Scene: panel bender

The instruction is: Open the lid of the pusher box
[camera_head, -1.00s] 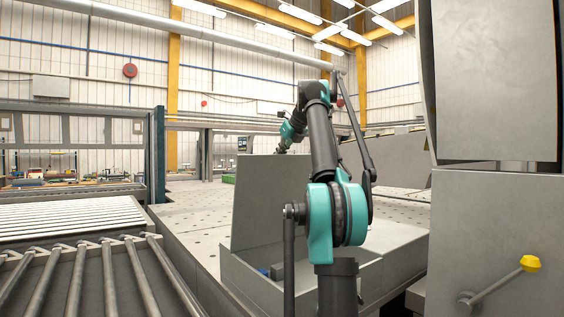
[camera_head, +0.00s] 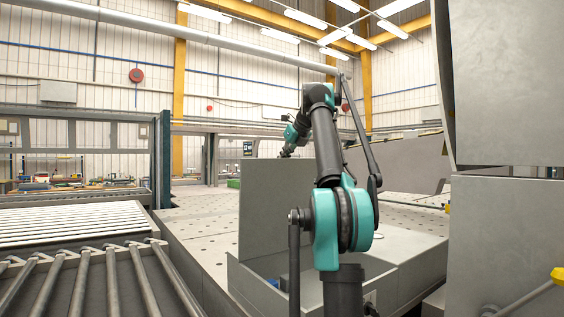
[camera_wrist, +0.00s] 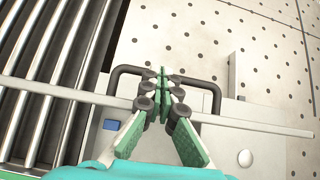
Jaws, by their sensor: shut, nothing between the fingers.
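The pusher box (camera_head: 238,283) is a grey metal box in front of me, and its lid (camera_head: 272,205) stands raised, about upright, with the box's inside showing. In the wrist view the lid (camera_wrist: 62,90) shows nearly edge-on as a thin grey strip. A black handle (camera_wrist: 211,90) sits on its far side, partly hidden behind my fingers. My gripper (camera_wrist: 163,80) is shut and empty, with its fingertips over the lid's edge at the middle of the handle. I cannot tell whether they touch.
A roller conveyor (camera_head: 80,285) lies at the left. A perforated table (camera_head: 195,230) spreads behind the box. A tall grey machine cabinet (camera_head: 500,230) with a yellow-knobbed lever (camera_head: 558,275) stands close at the right. A small blue item (camera_wrist: 110,124) is inside the box.

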